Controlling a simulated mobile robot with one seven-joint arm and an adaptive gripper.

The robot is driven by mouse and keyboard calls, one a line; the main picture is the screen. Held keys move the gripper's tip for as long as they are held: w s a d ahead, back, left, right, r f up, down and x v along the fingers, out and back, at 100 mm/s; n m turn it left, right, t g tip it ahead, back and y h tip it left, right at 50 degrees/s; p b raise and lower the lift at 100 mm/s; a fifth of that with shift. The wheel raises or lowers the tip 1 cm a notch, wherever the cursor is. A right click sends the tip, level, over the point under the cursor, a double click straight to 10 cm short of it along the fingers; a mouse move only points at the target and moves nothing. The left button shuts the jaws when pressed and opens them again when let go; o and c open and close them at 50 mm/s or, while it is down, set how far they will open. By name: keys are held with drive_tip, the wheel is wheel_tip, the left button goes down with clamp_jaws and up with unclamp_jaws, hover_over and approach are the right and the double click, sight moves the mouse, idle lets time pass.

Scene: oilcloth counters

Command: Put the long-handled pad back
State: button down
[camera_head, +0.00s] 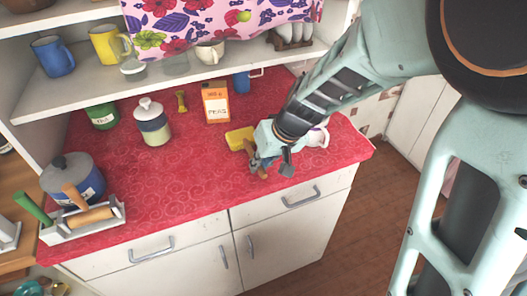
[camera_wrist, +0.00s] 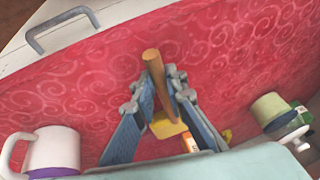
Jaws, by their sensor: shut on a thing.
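The long-handled pad has a brown wooden handle (camera_wrist: 154,70) and a yellow pad head (camera_wrist: 167,128). In the head view its yellow head (camera_head: 240,138) shows just left of my gripper, and a bit of its handle (camera_head: 262,173) shows below the fingers. My gripper (camera_head: 270,165) is over the right part of the red counter. In the wrist view the blue-grey fingers of my gripper (camera_wrist: 160,98) are on both sides of the handle, shut on it. The handle points toward the counter's front edge. I cannot tell whether the pad touches the counter.
A white caddy (camera_head: 103,226) with green and wooden handles stands at the left front of the red counter (camera_head: 190,190). A lidded pot (camera_head: 85,185), a canister (camera_head: 153,125) and an orange carton (camera_head: 215,100) stand behind. A white mug (camera_head: 318,137) is close right of my gripper. The middle front is clear.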

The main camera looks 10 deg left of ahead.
drive_tip(key=c, duration=2)
unclamp_jaws()
drive_tip(key=shift+f, duration=0.1)
drive_tip(key=shift+o, duration=0.2)
drive_tip(key=p+v, duration=0.6)
drive_tip(key=v, duration=0.6)
drive_tip(key=shift+w, duration=0.1)
